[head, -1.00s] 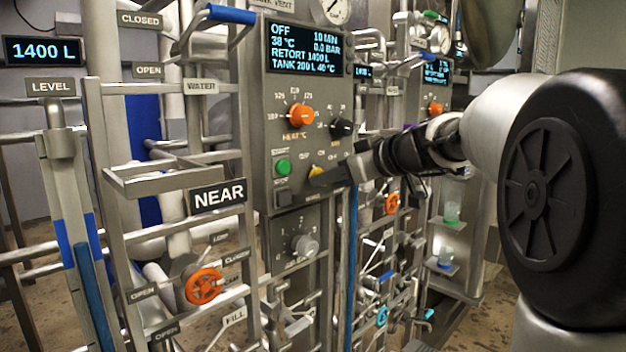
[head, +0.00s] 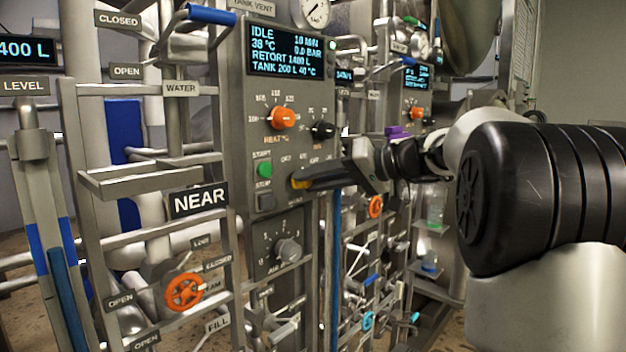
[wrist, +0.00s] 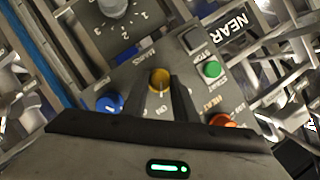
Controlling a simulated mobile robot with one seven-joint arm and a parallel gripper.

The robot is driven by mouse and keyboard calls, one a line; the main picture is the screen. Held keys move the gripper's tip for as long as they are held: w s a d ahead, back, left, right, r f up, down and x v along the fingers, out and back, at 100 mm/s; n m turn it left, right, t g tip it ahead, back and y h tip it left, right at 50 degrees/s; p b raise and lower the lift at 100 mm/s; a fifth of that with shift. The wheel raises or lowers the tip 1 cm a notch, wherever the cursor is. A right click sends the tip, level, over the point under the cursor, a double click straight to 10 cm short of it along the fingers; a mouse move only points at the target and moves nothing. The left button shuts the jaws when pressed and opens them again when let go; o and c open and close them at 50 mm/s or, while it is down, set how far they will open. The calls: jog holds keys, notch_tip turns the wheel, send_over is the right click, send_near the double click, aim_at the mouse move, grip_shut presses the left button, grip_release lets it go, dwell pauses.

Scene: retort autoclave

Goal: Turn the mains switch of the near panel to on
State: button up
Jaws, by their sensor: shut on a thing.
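The near panel (head: 262,110) faces me, marked by the NEAR plate (head: 199,199) at its lower left. Its display (head: 290,50) reads IDLE, 38 °C, 0.0 BAR. The yellow mains switch (head: 298,182) is mostly hidden in the head view by my gripper (head: 308,181). In the wrist view the yellow knob (wrist: 159,80) sits between the two fingers of my gripper (wrist: 160,85), which are shut on it. The exact mark its pointer is on is too small to read.
A grey knob (head: 288,250) is below. A blue knob (wrist: 108,103) shows close to the fingers. Pipes and an orange handwheel (head: 184,292) stand at left.

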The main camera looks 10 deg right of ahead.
jog(key=shift+m+y, duration=0.3)
jog(key=shift+m, duration=0.1)
jog(key=o, duration=1)
jog(key=shift+o, duration=0.2)
jog(key=shift+d, duration=0.1)
jog(key=v, duration=1.7)
jog(key=shift+r+p, duration=0.25)
jog(key=shift+p, duration=0.2)
jog(key=shift+s, duration=0.1)
